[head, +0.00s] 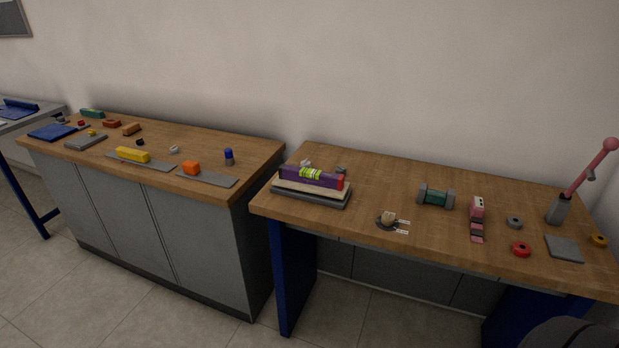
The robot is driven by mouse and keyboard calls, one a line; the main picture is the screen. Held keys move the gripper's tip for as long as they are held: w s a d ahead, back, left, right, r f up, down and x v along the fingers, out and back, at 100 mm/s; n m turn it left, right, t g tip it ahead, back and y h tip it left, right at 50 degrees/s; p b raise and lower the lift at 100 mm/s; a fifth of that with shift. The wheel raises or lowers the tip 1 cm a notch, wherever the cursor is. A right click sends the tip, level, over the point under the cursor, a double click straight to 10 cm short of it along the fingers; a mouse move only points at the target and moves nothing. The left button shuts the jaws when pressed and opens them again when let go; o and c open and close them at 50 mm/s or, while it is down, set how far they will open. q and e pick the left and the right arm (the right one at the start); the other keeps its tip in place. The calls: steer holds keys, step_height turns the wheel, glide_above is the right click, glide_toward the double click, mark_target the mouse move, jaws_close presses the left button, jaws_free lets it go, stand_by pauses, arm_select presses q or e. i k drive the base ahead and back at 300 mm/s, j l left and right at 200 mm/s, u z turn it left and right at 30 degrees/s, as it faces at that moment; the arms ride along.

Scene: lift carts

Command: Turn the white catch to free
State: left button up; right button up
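A small cream-white knob (388,217) on a dark round base sits near the front edge of the right-hand workbench, left of its middle. It looks like the white catch. Short white marks (403,226) lie just to its right. They are too small to read, and I cannot tell which way the catch points. Neither of my grippers shows in the head view, and nothing is seen touching the catch.
Left of the catch, a purple level (312,178) lies on a stacked block. To its right are a green-and-grey spool-like part (436,196), a pink part (477,210), a red ring (521,249) and a tall pink lever (590,170). The wood around the catch is mostly clear.

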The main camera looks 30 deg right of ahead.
mark_target(306, 164)
steer(key=i, duration=0.35)
steer(key=z, duration=0.4)
steer(key=i+j+z, duration=0.1)
steer(key=z, duration=0.7)
steer(key=j+z, duration=0.15)
steer(key=z, duration=0.25)
steer(key=i, duration=0.05)
